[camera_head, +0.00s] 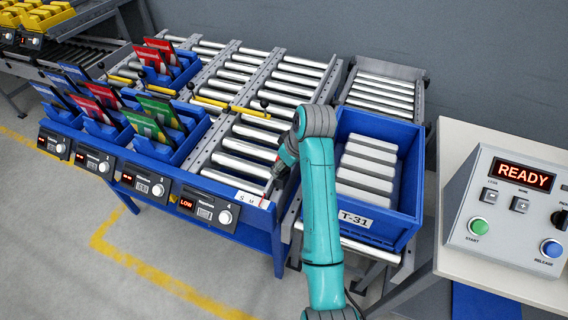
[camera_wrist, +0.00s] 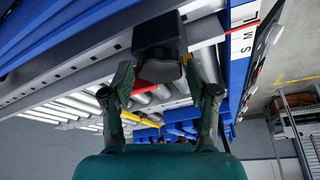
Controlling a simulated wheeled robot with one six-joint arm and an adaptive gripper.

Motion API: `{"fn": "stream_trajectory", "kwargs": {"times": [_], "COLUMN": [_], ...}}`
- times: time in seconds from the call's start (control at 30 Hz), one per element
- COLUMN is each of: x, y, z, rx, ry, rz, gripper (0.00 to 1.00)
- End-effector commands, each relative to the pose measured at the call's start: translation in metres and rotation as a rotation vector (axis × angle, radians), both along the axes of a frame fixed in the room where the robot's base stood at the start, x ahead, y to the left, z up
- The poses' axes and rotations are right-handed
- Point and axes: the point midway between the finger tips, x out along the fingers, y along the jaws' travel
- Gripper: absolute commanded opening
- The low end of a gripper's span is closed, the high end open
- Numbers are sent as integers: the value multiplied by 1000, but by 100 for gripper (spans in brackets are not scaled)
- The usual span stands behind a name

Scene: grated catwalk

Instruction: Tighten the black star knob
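A black knob (camera_wrist: 158,42) shows close up in the wrist view, between and just beyond the fingertips of my gripper (camera_wrist: 160,76). Its star shape is not clear from this angle. A red piece (camera_wrist: 160,71) shows just below it. The two fingers stand apart on either side of the knob, with narrow gaps, so my gripper is open and holds nothing. In the head view my gripper (camera_head: 278,174) is low over the front end of the roller lane, by the S, M scale (camera_head: 247,197). There my arm and gripper hide the knob.
A blue crate (camera_head: 345,212) labelled T-31 with pale blocks stands right of my arm. A console (camera_head: 515,210) reading READY is at far right. Blue bins (camera_head: 140,150) with coloured cards stand left. Yellow bars (camera_head: 240,108) with black balls cross the rollers. Floor at front left is clear.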

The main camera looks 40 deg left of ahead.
Motion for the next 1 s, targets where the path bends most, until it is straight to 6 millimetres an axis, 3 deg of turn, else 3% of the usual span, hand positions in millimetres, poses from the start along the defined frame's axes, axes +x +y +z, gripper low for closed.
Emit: {"fn": "stream_trajectory", "kwargs": {"times": [0.03,0.13,0.37,0.73,1.0], "x": [0,0,-1,-3,-3], "y": [0,0,0,1,1], "z": [0,0,0,0,0], "rx": [0,0,-1,-2,-1], "ry": [0,0,0,0,1], "rz": [0,0,-49,-357,-407], "gripper": [38,14,14,14,14]}}
